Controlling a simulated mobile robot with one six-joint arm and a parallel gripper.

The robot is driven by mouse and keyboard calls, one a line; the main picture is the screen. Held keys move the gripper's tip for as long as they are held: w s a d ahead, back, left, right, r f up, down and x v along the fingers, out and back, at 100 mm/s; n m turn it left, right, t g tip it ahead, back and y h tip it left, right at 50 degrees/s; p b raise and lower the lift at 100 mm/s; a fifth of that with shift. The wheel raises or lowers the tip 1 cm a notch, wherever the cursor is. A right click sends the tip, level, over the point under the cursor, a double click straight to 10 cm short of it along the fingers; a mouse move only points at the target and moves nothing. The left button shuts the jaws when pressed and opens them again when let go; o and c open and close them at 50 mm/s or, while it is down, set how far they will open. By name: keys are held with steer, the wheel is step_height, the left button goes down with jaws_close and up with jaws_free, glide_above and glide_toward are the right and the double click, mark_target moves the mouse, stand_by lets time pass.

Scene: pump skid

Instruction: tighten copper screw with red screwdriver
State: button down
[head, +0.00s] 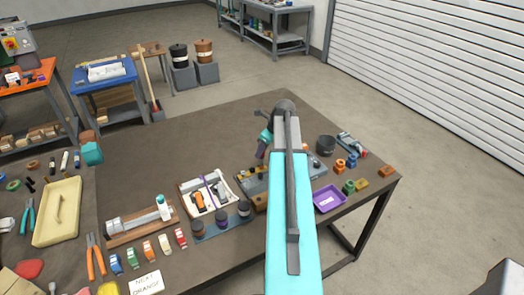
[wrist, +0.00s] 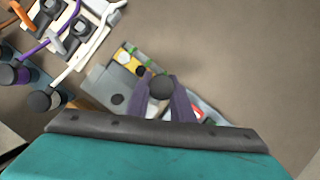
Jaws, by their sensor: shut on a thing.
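My gripper (wrist: 160,100) has purple fingers, shut around a dark, round-ended thing (wrist: 160,87) seen nearly end-on in the wrist view. I cannot tell whether this is the red screwdriver; no red handle shows between the fingers. The plate (wrist: 108,76) lies below the fingers in the wrist view. A small red and white part (wrist: 197,112) shows right of the fingers. I cannot make out the copper screw.
A purple tray (head: 329,207), a dark cup (head: 326,146) and several small coloured blocks are to the right. The table's back left area is clear.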

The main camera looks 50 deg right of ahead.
steer(key=shift+f, duration=0.3)
stand_by(0.5)
